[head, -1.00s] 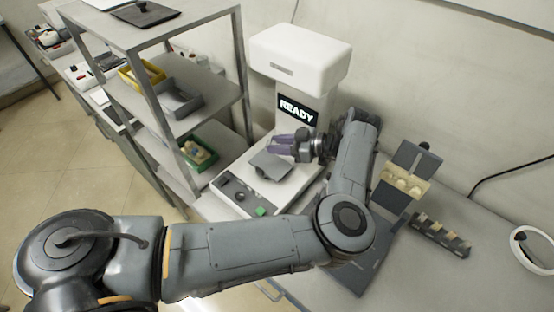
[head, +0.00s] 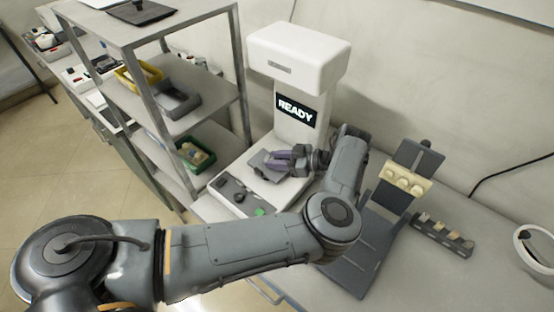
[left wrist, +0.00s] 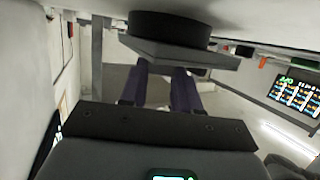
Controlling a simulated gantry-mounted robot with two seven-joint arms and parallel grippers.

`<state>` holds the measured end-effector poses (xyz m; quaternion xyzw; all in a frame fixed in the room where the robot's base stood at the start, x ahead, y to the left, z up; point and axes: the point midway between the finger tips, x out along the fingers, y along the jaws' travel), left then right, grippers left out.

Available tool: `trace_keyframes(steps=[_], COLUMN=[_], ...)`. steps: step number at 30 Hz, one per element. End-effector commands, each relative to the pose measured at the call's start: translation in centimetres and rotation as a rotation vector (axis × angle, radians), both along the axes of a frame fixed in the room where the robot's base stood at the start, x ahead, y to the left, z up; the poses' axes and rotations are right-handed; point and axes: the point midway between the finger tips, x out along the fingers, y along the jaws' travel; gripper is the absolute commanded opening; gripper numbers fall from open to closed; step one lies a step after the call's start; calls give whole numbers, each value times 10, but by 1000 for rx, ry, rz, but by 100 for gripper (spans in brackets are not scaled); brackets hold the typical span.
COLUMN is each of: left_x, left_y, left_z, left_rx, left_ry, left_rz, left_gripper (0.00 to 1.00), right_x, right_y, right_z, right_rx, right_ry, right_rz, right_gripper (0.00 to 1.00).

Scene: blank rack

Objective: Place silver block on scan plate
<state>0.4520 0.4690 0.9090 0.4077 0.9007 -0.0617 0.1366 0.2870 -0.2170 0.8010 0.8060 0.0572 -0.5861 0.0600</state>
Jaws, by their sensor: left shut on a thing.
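The scan plate (head: 257,164) is a dark grey square on the white scanner's base, below a display that reads READY. In the left wrist view the plate (left wrist: 185,55) appears upside down, with a round black pedestal. My left gripper (head: 272,160) has purple fingers and is low at the plate, over its right part. The fingers (left wrist: 160,72) reach the plate's edge in the wrist view, with a gap between them. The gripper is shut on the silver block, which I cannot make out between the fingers. I cannot tell whether it touches the plate. My right gripper is not in view.
The scanner's white head (head: 298,52) overhangs the plate. A metal shelf rack (head: 240,75) with bins stands close on the left. A green button (head: 259,211) is on the base's front. A dark stand (head: 418,158) and a small slotted rack (head: 440,235) stand right.

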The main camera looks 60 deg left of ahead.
Motion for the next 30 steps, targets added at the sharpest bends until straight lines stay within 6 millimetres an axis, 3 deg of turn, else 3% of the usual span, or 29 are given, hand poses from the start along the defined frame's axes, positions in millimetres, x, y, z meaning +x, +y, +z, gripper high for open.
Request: trace_keyframes(steps=[3, 4, 9, 22, 30], left_x=[0, 0, 0, 0, 19], left_y=[0, 0, 0, 0, -20], left_z=[-4, -4, -3, 2, 6], left_rx=[0, 0, 0, -1, -4], left_ry=[0, 0, 0, -1, -6], left_rz=[0, 0, 0, 0, -2], left_gripper=[0, 33, 57, 57, 57], right_x=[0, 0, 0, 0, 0], right_y=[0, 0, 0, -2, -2], right_z=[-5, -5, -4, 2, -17], right_rx=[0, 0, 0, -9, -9], right_ry=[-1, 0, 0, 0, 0], right_rz=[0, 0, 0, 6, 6], right_gripper=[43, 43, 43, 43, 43])
